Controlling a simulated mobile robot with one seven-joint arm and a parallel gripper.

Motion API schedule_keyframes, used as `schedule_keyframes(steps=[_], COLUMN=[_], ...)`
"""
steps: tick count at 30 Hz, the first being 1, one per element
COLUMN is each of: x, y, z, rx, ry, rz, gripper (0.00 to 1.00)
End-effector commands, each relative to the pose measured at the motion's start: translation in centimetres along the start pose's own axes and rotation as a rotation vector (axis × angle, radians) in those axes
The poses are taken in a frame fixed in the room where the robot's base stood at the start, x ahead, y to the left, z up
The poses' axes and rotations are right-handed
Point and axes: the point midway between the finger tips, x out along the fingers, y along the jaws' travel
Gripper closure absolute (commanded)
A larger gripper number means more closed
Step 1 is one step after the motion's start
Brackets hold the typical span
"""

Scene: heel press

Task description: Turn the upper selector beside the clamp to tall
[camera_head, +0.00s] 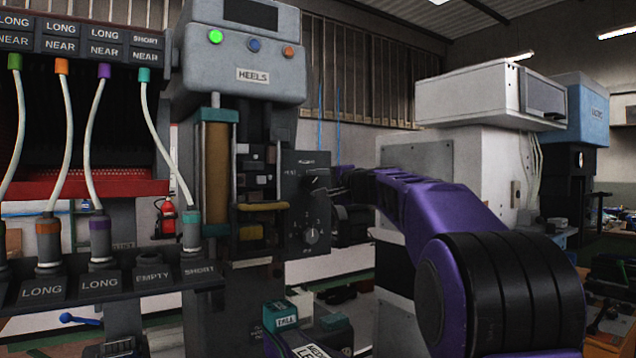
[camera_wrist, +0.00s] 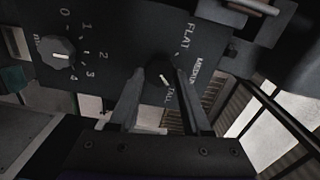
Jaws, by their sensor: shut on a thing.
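The upper selector (camera_wrist: 157,71) is a small dark knob on the black panel (camera_wrist: 115,35), with labels FLAT, MEDIUM and TALL around it. In the wrist view its white mark points toward the TALL label. My gripper (camera_wrist: 159,77) is shut on this selector, one finger on each side. In the head view the upper selector (camera_head: 317,181) is on the panel's upper right, partly hidden by my gripper (camera_head: 333,181). The panel is fixed beside the clamp (camera_head: 256,209) of the grey press marked HEELS (camera_head: 243,50).
A lower numbered selector (camera_head: 311,235) is on the same panel; it also shows in the wrist view (camera_wrist: 58,52). A rack (camera_head: 130,279) with several cabled plugs stands left. Labelled blocks (camera_head: 285,318) lie below the press. A white machine (camera_head: 470,160) stands to the right.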

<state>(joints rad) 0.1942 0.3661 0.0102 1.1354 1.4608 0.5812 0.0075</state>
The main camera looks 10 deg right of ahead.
Motion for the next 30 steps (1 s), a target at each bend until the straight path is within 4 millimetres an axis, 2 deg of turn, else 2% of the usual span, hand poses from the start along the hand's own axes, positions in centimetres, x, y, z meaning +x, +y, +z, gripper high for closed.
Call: schedule_keyframes(steps=[9,23,24,29,30], x=[-0.03,-0.02,-0.02,-0.01,-0.01], y=[-0.16,-0.13,-0.13,-0.08,-0.06], z=[0.01,0.0,0.0,0.01,0.01], rx=[0.097,0.112,0.112,0.111,0.111], ry=[0.001,0.001,0.001,0.001,0.001], rz=[-0.003,-0.003,-0.003,-0.002,-0.002], gripper=[1.0,1.0,0.5,0.22,0.22])
